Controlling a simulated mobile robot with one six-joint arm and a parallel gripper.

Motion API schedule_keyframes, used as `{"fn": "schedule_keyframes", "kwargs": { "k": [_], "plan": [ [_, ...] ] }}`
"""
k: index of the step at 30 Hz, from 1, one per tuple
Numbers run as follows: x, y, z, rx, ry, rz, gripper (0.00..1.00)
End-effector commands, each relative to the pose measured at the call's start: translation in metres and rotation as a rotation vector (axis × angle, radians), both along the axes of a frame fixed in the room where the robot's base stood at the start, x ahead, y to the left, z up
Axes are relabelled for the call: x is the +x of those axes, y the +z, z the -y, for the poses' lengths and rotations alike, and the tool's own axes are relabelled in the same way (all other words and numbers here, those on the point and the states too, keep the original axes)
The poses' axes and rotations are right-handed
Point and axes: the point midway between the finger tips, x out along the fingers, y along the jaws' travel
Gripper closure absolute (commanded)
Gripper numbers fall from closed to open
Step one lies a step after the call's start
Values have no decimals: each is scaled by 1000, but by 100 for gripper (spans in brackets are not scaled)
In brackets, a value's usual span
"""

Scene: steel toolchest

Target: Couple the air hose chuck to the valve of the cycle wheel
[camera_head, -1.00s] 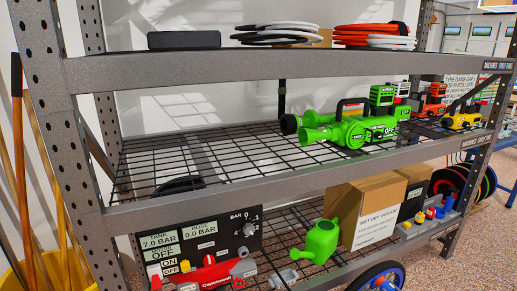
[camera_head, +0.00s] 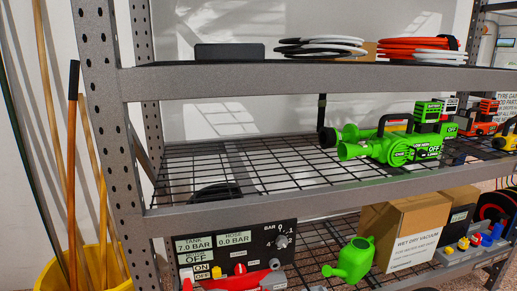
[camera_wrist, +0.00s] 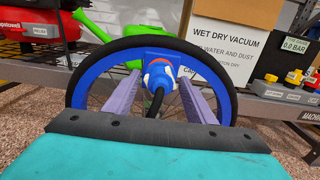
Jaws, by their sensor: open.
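The cycle wheel, with a black tyre and blue rim (camera_wrist: 85,88), stands upright ahead in the wrist view. My gripper (camera_wrist: 160,84) is open, its two pale purple fingers apart in front of the wheel's middle. Between them shows a small blue, white and orange-red piece (camera_wrist: 160,72) with a black hose-like length (camera_wrist: 156,103) running down towards me. I cannot tell whether this piece is the air hose chuck or part of the hub. The fingers appear clear of it. I cannot make out the valve. The head view does not show my gripper.
The steel rack holds a compressor panel (camera_head: 237,245) reading hose 0.0 bar, a red tank (camera_head: 240,281), a green watering can (camera_head: 350,260) and a vacuum carton (camera_head: 411,232). The can (camera_wrist: 98,26) and carton (camera_wrist: 228,40) stand behind the wheel. Wooden handles rise from a yellow bucket (camera_head: 95,272) at left.

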Motion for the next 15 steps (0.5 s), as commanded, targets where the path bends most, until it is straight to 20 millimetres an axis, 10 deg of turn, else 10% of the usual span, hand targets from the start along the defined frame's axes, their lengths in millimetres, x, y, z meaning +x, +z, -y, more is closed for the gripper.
{"fn": "schedule_keyframes", "kwargs": {
  "k": [15],
  "plan": [
    [-17, 0, 5, 0, -2, -1, 50]
  ]
}}
